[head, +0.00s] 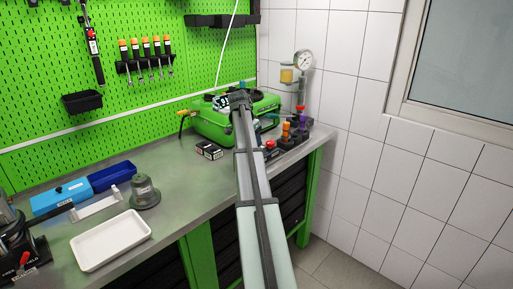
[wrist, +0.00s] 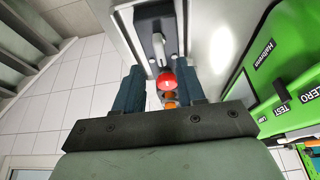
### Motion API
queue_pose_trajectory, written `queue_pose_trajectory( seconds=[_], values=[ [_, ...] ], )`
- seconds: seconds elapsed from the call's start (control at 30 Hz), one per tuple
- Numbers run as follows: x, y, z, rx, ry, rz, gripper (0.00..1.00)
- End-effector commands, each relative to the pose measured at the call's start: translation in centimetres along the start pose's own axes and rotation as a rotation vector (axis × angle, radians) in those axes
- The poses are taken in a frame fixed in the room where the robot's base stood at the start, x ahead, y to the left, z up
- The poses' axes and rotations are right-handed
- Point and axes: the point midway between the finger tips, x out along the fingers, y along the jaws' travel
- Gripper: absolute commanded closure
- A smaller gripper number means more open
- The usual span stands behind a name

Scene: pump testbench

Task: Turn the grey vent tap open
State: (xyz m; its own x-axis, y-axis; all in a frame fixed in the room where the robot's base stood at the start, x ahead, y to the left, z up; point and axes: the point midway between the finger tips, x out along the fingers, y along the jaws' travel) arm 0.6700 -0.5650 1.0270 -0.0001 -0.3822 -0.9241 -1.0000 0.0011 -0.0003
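In the wrist view, a pale grey lever, which looks like the grey vent tap (wrist: 158,47), stands on a dark plate just beyond my fingertips. My gripper (wrist: 160,84) is open, its two dark blue fingers apart. A red round knob (wrist: 166,78) shows between the fingers, with an orange part (wrist: 170,101) below it in the picture. I see no contact with the fingers, but depth is hard to judge. In the head view my arm reaches over the bench towards the back right corner, and its end hides part of the green machine (head: 216,125). The grey tap cannot be made out there.
A row of coloured taps (head: 287,130) stands at the bench's right end, near a gauge (head: 303,61) on a post. A small black box (head: 209,150) lies before the machine. A white tray (head: 111,241) and a grey domed part (head: 145,191) are at left. The bench middle is clear.

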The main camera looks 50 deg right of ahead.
Motion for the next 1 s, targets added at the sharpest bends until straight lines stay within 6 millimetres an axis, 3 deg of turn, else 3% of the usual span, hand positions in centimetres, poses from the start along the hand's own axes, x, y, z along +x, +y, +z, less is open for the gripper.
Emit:
queue_pose_trajectory(
  seconds=[0.3, 0.73, 1.0],
  values=[
    [3.8, 0.0, 0.0, -0.001, 0.000, 0.000, 0.61],
    [4.6, 0.0, 0.0, -0.001, 0.000, 0.000, 0.61],
    [4.5, 0.0, 0.0, -0.001, 0.000, 0.000, 0.85]
  ],
)
